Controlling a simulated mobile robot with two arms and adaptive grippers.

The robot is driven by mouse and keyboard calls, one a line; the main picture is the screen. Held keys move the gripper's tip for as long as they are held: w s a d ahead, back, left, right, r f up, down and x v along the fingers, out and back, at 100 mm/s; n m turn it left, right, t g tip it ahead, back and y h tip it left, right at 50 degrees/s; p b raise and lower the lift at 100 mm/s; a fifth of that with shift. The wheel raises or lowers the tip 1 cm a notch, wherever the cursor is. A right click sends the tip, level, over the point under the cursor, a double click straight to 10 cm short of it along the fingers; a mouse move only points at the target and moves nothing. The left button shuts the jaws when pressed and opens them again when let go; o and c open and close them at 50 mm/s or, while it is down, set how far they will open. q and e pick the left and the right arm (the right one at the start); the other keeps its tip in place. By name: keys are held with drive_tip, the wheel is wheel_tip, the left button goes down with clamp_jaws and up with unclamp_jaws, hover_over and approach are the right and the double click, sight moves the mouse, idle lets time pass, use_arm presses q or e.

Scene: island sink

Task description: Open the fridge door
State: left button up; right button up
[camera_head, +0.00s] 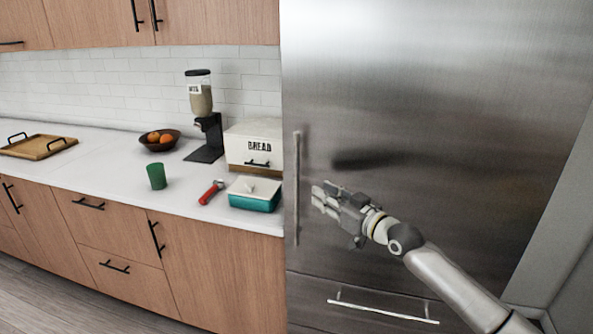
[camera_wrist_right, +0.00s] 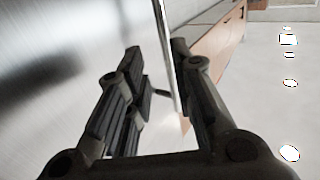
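The fridge door (camera_head: 440,100) is a large stainless steel panel and looks shut. Its vertical bar handle (camera_head: 297,165) runs along the door's left edge. My right gripper (camera_head: 317,198) is in front of the door, just right of the handle, with its fingers pointing left toward it. In the right wrist view the gripper (camera_wrist_right: 160,85) is open, and the handle (camera_wrist_right: 164,50) shows as a thin bar in the gap between the fingers. I cannot tell whether any finger touches it. My left gripper is not in view.
A drawer with a horizontal handle (camera_head: 380,311) is below the door. The counter (camera_head: 110,170) on the left holds a bread box (camera_head: 240,150), a teal dish (camera_head: 254,203), a red-handled tool (camera_head: 211,192) and a green cup (camera_head: 156,176). A wall is at the far right.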

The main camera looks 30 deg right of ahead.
sight(302, 177)
drive_tip(key=w+a+r+p, duration=0.1)
drive_tip(key=w+p, duration=0.1)
drive_tip(key=w, duration=0.8)
drive_tip(key=shift+w+a+r, duration=0.2)
drive_tip(key=shift+w+a, duration=0.15)
drive_tip(key=shift+a, duration=0.05)
clamp_jaws()
